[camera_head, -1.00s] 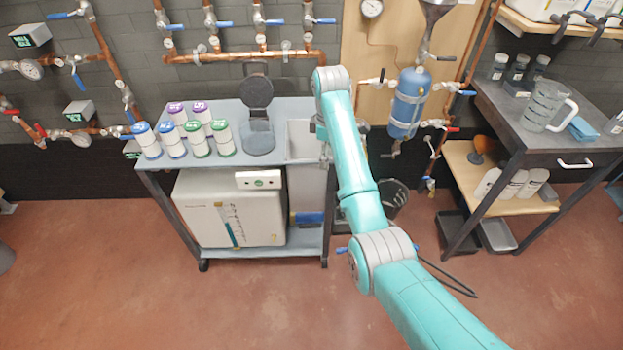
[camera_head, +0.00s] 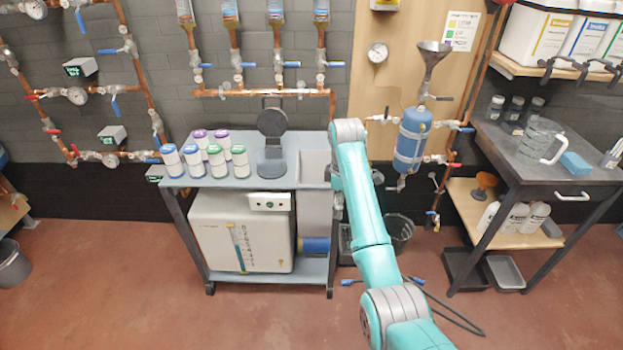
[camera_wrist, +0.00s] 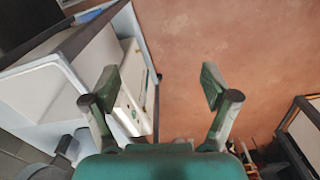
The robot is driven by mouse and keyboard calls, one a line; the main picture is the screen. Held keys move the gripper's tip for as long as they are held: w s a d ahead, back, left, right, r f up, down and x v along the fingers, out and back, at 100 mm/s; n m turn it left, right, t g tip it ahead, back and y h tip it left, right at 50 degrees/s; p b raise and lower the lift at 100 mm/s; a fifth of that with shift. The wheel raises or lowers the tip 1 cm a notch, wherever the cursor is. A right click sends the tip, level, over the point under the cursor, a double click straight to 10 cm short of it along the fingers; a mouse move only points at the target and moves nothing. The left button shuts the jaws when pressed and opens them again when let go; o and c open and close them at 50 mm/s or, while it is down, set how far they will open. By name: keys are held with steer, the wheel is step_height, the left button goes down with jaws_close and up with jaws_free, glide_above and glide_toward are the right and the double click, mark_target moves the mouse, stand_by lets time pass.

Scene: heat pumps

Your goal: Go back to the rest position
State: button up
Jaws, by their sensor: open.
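My gripper (camera_wrist: 158,95) shows in the wrist view with its two fingers spread wide and nothing between them. Bare red floor lies beyond the fingertips. My teal arm reaches forward in the head view toward the right end of the grey cart (camera_head: 262,182). The gripper itself is hidden behind the arm in the head view. In the wrist view the cart's edge (camera_wrist: 75,75) is at the left of the gripper, apart from the left finger as far as I can tell.
Several capped canisters (camera_head: 205,160) and a dark stand (camera_head: 272,140) are on the cart, with a white unit (camera_head: 240,232) below. A blue tank (camera_head: 411,138) hangs on the wall. A dark workbench (camera_head: 545,165) stands right. A bucket (camera_head: 398,232) and cable lie near the arm.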

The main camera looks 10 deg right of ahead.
steer(key=s+f+m+t, duration=0.2)
steer(key=s+f, duration=0.3)
steer(key=f, duration=0.6)
steer(key=s+f+m+t, duration=0.1)
steer(key=s+f+t, duration=0.1)
steer(key=s+f, duration=0.65)
steer(key=s+f+m+t, duration=0.35)
steer(key=s+f, duration=0.65)
steer(key=s, duration=0.4)
steer(key=s+d+r+m+t, duration=0.15)
steer(key=s+r, duration=0.25)
steer(key=s, duration=0.6)
steer(key=s+r+m+t, duration=0.2)
steer(key=s+r, duration=0.2)
steer(key=s, duration=0.6)
steer(key=s+r+m+t, duration=0.2)
steer(key=s+r, duration=0.4)
steer(key=r, duration=0.4)
steer(key=s+r+m+t, duration=0.1)
steer(key=s+r, duration=0.6)
steer(key=r, duration=0.3)
steer(key=shift+r+m+t, duration=0.2)
steer(key=shift+m+t, duration=0.2)
